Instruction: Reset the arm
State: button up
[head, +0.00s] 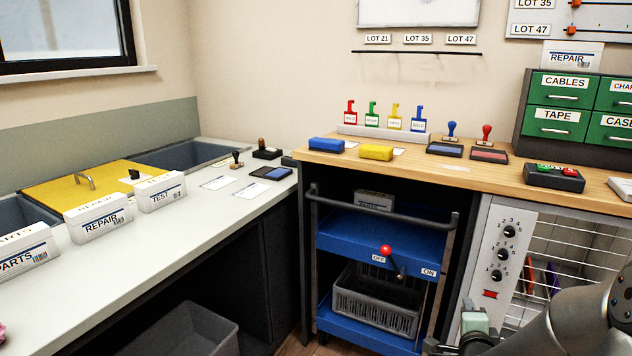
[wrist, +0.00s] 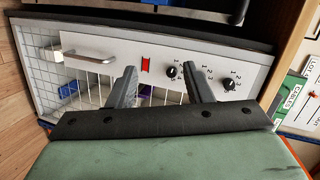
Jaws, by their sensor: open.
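My gripper shows at the lower right of the head view (head: 480,322), in front of the white cage unit under the wooden counter. In the wrist view its two grey fingers (wrist: 160,85) stand apart with nothing between them. Beyond the fingers is the white panel (wrist: 205,75) with black knobs, a red indicator and a metal handle (wrist: 88,57). The fingers appear apart from the panel, though the exact gap is unclear. My arm comes in from the lower right corner of the head view.
A blue cart (head: 365,240) with a grey crate (head: 378,300) and red-knobbed lever stands left of my gripper. Stamps, pads and colored tags sit on the wooden counter (head: 450,172). Green drawers (head: 560,88) stand at right. White labelled boxes (head: 98,217) line the left counter.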

jog(key=s+a+r+n+g+y+p, duration=0.2)
jog(key=s+a+r+n+g+p, duration=0.15)
jog(key=a+r+n+p, duration=0.35)
jog(key=s+a+r+n+g+y+p, duration=0.25)
jog(key=s+a+r+n+p, duration=0.2)
jog(key=a+r+p, duration=0.35)
jog(key=s+a+r+n+g+p, duration=0.3)
jog(key=s+a+r+n+p, duration=0.1)
jog(key=s+r, duration=0.3)
jog(key=s+a+r+n+g+y+p, duration=0.1)
jog(key=s+a+r+n+g+p, duration=0.3)
jog(key=s+r, duration=0.3)
jog(key=shift+s+a+n+p, duration=0.4)
jog(key=shift+s+n+p, duration=0.4)
jog(key=shift+p, duration=0.1)
jog(key=shift+r+y, duration=0.1)
jog(key=shift+y, duration=0.15)
